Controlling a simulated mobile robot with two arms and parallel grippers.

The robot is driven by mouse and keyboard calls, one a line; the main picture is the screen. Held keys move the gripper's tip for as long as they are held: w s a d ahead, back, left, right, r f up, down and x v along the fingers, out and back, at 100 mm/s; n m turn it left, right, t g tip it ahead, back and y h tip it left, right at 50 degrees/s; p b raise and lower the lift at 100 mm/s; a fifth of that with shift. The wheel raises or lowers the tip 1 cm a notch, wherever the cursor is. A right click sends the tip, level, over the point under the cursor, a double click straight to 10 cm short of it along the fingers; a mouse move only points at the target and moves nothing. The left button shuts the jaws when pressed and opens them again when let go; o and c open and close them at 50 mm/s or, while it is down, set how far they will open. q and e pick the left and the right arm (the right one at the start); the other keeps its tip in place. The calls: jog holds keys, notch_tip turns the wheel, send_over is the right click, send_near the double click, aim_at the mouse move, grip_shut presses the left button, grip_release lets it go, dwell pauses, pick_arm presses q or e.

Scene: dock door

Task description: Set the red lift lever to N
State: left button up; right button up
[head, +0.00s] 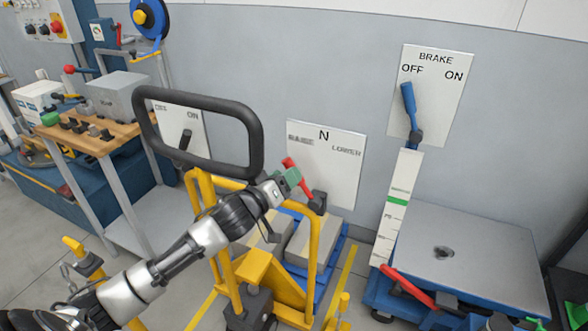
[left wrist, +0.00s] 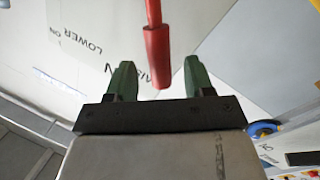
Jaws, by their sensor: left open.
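The red lift lever (head: 302,172) rises from a dark pivot block in front of a white sign plate (head: 325,165) marked RAISE, N and LOWER. It leans up and left, toward the RAISE side. My left gripper (head: 290,179), with green fingers, is at the lever's upper part and hides some of it. In the left wrist view, the red lever grip (left wrist: 157,55) lies between the two spread fingers (left wrist: 158,72), with a gap on each side. Whether it is fully between them in depth is unclear. My right gripper is not in view.
A blue brake lever (head: 409,105) and a grey-topped platform (head: 470,255) are at the right. A workbench (head: 95,143) stands at the left.

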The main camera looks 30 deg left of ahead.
pick_arm(q)
jog(key=shift+w+d, duration=0.2)
jog(key=shift+w, duration=0.65)
jog(key=shift+w+d, duration=0.15)
jog(key=shift+w, duration=0.7)
grip_shut()
